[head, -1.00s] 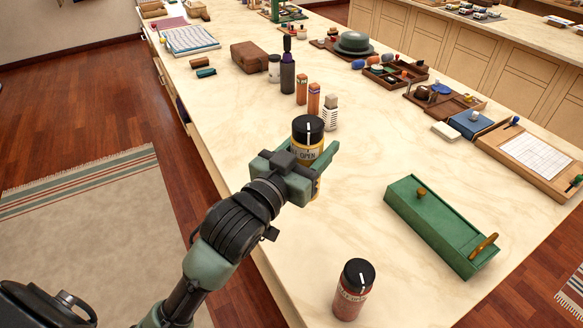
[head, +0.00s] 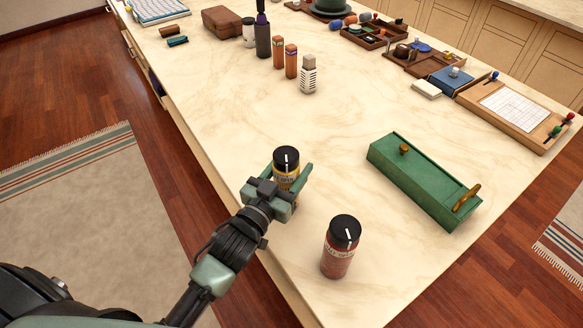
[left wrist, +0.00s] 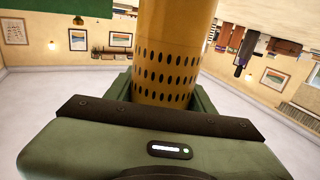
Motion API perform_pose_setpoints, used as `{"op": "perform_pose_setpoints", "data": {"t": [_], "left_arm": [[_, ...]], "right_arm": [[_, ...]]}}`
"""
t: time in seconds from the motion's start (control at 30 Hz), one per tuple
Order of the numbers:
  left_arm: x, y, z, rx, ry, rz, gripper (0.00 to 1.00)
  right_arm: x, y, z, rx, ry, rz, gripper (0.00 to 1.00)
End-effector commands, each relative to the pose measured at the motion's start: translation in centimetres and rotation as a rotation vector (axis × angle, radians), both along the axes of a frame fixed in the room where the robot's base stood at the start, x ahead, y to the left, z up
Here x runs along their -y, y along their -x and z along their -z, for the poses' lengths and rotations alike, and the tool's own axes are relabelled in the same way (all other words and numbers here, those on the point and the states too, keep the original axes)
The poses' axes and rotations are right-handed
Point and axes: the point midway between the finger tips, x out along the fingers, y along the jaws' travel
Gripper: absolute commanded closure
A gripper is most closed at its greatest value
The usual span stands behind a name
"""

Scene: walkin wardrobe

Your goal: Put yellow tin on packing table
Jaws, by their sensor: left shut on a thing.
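The yellow tin (head: 287,171) has a black lid with a white mark and a label whose text I cannot fully read. My left gripper (head: 289,188) is shut around it near the front left edge of the pale table (head: 400,260). In the left wrist view the yellow tin (left wrist: 176,50) rises upright between the fingers, with rows of dark holes around it. The fingers hide its lower part in the head view, so I cannot tell whether its base touches the table. My right gripper is not in view.
A red tin with a black lid (head: 340,247) stands just right of my left gripper. A green box (head: 420,180) lies further right. Bottles and orange boxes (head: 279,53) stand further back. The table's middle is clear.

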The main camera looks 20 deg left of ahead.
Motion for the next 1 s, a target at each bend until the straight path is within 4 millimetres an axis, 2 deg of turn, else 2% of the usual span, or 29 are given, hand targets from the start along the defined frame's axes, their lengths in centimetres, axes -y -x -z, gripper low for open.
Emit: {"op": "perform_pose_setpoints", "data": {"t": [0.37,0.4,0.47,0.5,0.87,1.0], "left_arm": [[0.0,0.0,0.4,0.003,0.001,0.000,0.98],[0.0,0.0,0.5,0.001,0.000,0.000,0.44],[0.0,0.0,0.4,0.001,0.000,0.000,0.27],[0.0,0.0,0.4,0.001,0.000,0.000,0.25],[0.0,0.1,0.0,0.001,0.000,0.000,0.25],[-0.4,2.0,0.4,-0.003,0.000,-0.001,0.25]], "right_arm": [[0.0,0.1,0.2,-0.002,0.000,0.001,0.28],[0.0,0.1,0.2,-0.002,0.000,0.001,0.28],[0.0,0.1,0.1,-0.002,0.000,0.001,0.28],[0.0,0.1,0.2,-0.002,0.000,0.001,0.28],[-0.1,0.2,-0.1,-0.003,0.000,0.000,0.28],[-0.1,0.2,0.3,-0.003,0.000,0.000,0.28]]}}
